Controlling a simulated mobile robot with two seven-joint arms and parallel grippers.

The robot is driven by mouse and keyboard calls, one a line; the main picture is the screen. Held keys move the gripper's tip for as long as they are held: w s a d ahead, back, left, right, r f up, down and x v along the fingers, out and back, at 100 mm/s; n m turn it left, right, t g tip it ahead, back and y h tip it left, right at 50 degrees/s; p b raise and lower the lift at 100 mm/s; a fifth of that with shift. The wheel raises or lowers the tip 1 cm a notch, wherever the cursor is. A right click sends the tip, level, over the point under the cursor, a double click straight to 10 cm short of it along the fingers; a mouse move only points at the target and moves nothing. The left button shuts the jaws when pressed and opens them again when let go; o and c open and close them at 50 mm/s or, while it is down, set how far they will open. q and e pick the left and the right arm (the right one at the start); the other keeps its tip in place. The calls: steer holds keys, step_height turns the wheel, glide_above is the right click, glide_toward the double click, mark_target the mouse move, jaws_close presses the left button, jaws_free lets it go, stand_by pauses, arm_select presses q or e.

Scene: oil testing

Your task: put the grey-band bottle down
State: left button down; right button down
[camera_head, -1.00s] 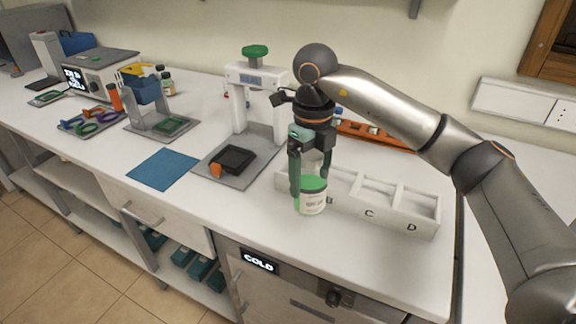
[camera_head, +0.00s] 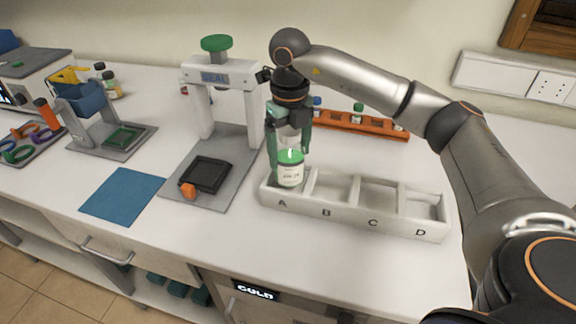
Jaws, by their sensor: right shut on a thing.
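A white bottle with a green lid (camera_head: 290,173) is upright at compartment A, the left end of the white tray (camera_head: 345,225) lettered A to D. My right gripper (camera_head: 289,150) points down from above, its green fingers shut around the bottle's upper part. The bottle's base lies behind or just above the tray's front wall; I cannot tell whether it rests on the compartment floor. A grey band on the bottle is too small to make out. Compartments B, C and D look empty. My left gripper is not in view.
A white press with a green knob (camera_head: 217,44) stands close left of the gripper, with a black holder (camera_head: 206,175) on its plate. An orange rack (camera_head: 360,125) with small bottles lies behind the tray. A blue mat (camera_head: 123,196) lies at the left.

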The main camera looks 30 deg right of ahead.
mark_target(289, 130)
steer(key=shift+w+f, duration=0.1)
steer(key=shift+f, duration=2.05)
steer(key=shift+f, duration=0.15)
jaws_free()
step_height(289, 130, up, 12)
steer(key=shift+r, duration=0.15)
